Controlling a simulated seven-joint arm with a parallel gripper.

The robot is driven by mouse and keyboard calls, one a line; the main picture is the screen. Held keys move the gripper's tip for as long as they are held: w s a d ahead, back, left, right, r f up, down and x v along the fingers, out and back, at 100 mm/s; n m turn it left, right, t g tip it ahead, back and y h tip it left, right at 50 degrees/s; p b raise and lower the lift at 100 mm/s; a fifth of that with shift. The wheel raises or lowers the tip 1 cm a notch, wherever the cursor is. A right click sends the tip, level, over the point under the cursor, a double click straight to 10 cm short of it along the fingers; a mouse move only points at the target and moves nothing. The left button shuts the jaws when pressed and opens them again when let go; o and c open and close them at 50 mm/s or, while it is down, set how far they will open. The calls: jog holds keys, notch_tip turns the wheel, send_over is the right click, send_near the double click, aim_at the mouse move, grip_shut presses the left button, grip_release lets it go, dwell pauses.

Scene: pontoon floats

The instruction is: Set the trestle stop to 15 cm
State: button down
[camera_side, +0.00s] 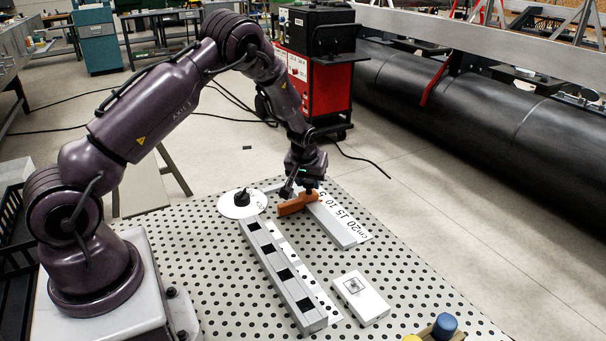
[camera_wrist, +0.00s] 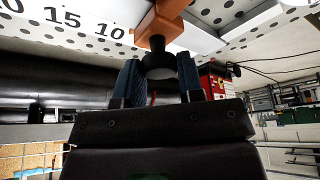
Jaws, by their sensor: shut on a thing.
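The trestle stop is an orange block (camera_side: 293,206) lying across a pale grey rail (camera_side: 338,232) with a printed centimetre scale reading 20, 15, 10, 5. It sits near the rail's far end, on the low-number side of the 10 mark; its exact reading cannot be told. The wrist view also shows the orange stop (camera_wrist: 155,24) just right of the printed 10, with 15 further left. My gripper (camera_side: 307,188) is above the stop. In the wrist view its blue-padded fingers (camera_wrist: 161,80) are shut on the stop's black knob (camera_wrist: 160,62).
A white disc (camera_side: 228,208) with a black knob stands left of the stop. A long grey bar (camera_side: 268,256) with black squares runs forward beside the rail. A white box (camera_side: 368,304) lies in front. A blue cylinder (camera_side: 445,325) stands at the perforated table's (camera_side: 220,290) front right.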

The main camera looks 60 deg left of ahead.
jog(key=d, duration=0.7)
jog(key=shift+a, duration=0.1)
jog(key=c, duration=0.8)
grip_release()
jog(key=shift+o, duration=0.2)
jog(key=shift+r, duration=0.1)
jog(key=v, duration=1.2)
jog(key=shift+s+r, duration=0.15)
jog(key=shift+r, duration=0.2)
